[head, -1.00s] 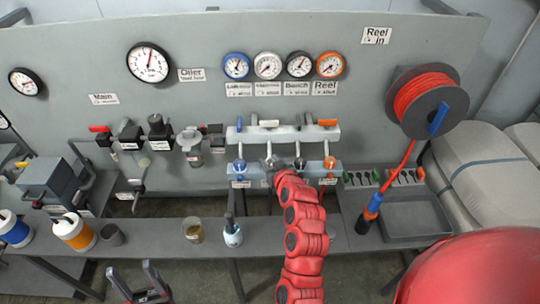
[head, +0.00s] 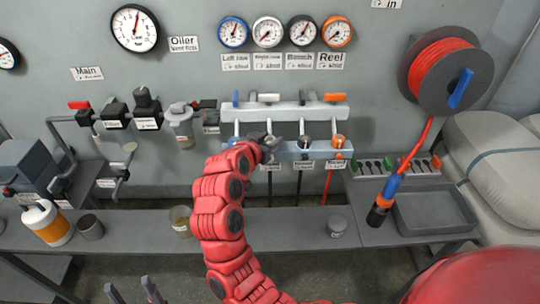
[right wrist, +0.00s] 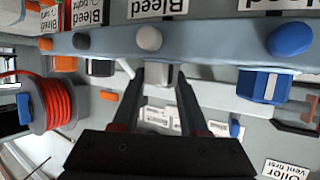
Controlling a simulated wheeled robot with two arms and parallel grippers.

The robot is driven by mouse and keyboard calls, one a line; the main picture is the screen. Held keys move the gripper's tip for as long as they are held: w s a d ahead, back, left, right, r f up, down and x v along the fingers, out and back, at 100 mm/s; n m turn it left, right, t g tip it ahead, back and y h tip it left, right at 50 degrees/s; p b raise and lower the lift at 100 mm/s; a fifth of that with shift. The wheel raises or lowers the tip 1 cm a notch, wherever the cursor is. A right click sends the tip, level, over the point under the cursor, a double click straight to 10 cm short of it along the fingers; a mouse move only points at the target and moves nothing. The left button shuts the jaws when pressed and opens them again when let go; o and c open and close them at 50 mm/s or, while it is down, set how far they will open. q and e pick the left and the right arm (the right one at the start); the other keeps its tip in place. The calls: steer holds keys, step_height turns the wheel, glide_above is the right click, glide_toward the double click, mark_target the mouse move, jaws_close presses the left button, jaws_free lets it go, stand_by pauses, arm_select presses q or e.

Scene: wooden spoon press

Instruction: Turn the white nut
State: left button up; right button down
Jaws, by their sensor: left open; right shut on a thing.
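The white nut (right wrist: 163,73) sits under the valve bar in the right wrist view, which looks upside down. My right gripper (right wrist: 163,82) has its two dark fingers on either side of the white nut and is shut on it. In the head view my right gripper (head: 268,147) is at the lower bar and hides the white nut. The blue nut (right wrist: 265,85) is apart to one side in the right wrist view. The black nut (head: 304,142) and orange nut (head: 338,141) show in the head view. My left gripper (head: 135,292) is open and empty at the bottom edge.
The upper bar (head: 290,112) carries coloured levers, with gauges above it. A red hose reel (head: 440,72) hangs at the right above a grey tray (head: 432,216). An orange-and-white bottle (head: 46,224) stands at the left.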

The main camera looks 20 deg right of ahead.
steer(key=shift+f+m+g+h+b, duration=0.1)
steer(key=shift+m+g+h+b, duration=0.55)
steer(key=shift+b, duration=0.5)
steer(key=shift+c, duration=2.2)
jaws_free()
